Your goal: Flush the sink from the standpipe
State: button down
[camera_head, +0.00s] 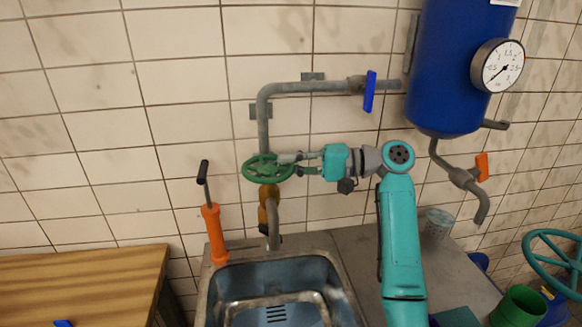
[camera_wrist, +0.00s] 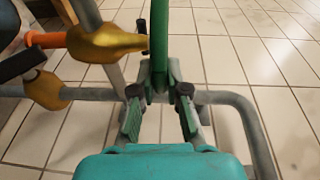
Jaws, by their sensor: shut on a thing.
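The green handwheel (camera_head: 247,170) sits on the standpipe above a brass valve body (camera_head: 268,196), whose grey spout (camera_head: 273,225) points down at the sink (camera_head: 340,290). My gripper (camera_head: 291,164) reaches in from the right and is shut on the wheel's right rim. In the wrist view my gripper (camera_wrist: 159,92) has one finger on each side of the green rim (camera_wrist: 159,45), seen edge-on. The brass body (camera_wrist: 104,43) shows there at upper left. The sink basin is blue-grey inside with a slotted drain. I cannot tell whether water runs.
A grey pipe (camera_head: 310,88) with a blue lever (camera_head: 370,91) leads to a blue tank (camera_head: 445,70) with a gauge (camera_head: 497,66). An orange hand pump (camera_head: 214,232) stands left of the sink. A wooden table (camera_head: 80,285) is at left, a green bucket (camera_head: 518,307) at lower right.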

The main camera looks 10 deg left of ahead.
jog(key=shift+w+a+n+g+h, duration=0.25)
jog(key=shift+n+g, duration=0.4)
jog(key=shift+g, duration=0.3)
jog(key=shift+w+a+n+g+h, duration=0.1)
jog(key=shift+w+n+g+h, duration=0.15)
jog(key=shift+n+g, duration=0.6)
jog(key=shift+w+a+n+g+h, duration=0.25)
jog(key=shift+n+g, duration=0.25)
jog(key=shift+g, duration=0.6)
jog(key=shift+g+h, duration=0.25)
jog(key=shift+g, duration=0.05)
jog(key=c, duration=1.2)
grip_release()
jog(key=shift+a, duration=0.1)
